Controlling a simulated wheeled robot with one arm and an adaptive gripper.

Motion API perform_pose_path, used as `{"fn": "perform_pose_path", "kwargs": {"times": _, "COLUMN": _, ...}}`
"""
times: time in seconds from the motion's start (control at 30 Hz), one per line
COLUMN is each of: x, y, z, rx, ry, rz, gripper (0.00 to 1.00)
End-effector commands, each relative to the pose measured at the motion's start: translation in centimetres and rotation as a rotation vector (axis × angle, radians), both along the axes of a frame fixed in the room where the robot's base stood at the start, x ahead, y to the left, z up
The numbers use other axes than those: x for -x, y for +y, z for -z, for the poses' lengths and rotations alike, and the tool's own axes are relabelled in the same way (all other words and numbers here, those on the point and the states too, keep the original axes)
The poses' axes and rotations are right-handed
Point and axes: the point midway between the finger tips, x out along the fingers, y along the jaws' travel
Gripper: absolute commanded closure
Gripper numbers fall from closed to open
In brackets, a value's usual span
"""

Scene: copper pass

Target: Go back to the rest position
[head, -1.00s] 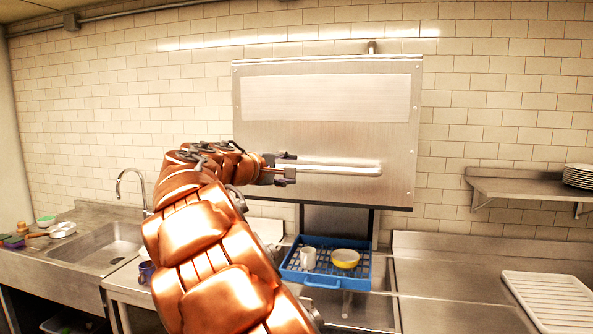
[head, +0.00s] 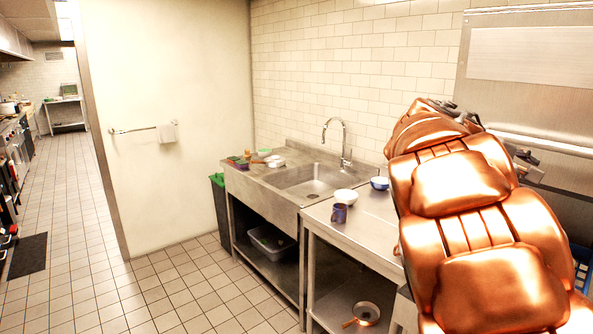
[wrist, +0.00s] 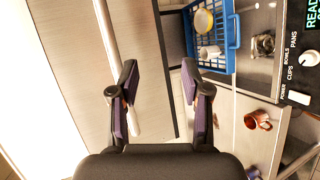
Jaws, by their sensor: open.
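My gripper (head: 527,160) is in front of the steel dishwasher hood (head: 530,55) at the right of the head view, partly hidden behind my copper arm. In the wrist view my gripper (wrist: 160,85) has its two dark fingers spread, with nothing held between them. The hood's long pale handle bar (wrist: 108,35) runs behind the left finger, its end showing near the finger bases. I cannot tell whether a finger touches it. The hood is raised above a blue rack (wrist: 230,45), which holds a yellow bowl (wrist: 202,22) and a white mug (wrist: 208,52).
A pan (head: 365,313) sits on the lower shelf. The tiled floor (head: 165,290) at left is open.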

Motion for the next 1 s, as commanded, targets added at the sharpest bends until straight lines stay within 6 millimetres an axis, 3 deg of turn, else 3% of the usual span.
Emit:
{"fn": "perform_pose_path", "kwargs": {"times": 0.03, "x": 1.7, "y": 0.8, "z": 1.7, "rx": -0.064, "ry": -0.006, "rz": 0.012, "gripper": 0.53}}
{"fn": "perform_pose_path", "kwargs": {"times": 0.27, "x": 8.4, "y": 6.0, "z": 10.7, "rx": -0.372, "ry": -0.019, "rz": 0.071, "gripper": 0.53}}
{"fn": "perform_pose_path", "kwargs": {"times": 0.47, "x": 14.6, "y": 12.7, "z": 18.2, "rx": -0.642, "ry": 0.006, "rz": 0.122, "gripper": 0.53}}
{"fn": "perform_pose_path", "kwargs": {"times": 0.6, "x": 19.4, "y": 18.2, "z": 23.0, "rx": -0.823, "ry": 0.051, "rz": 0.158, "gripper": 0.53}}
{"fn": "perform_pose_path", "kwargs": {"times": 0.8, "x": 26.3, "y": 25.8, "z": 28.0, "rx": -1.039, "ry": 0.142, "rz": 0.206, "gripper": 0.53}}
{"fn": "perform_pose_path", "kwargs": {"times": 1.0, "x": 31.0, "y": 30.3, "z": 30.4, "rx": -1.156, "ry": 0.217, "rz": 0.242, "gripper": 0.53}}
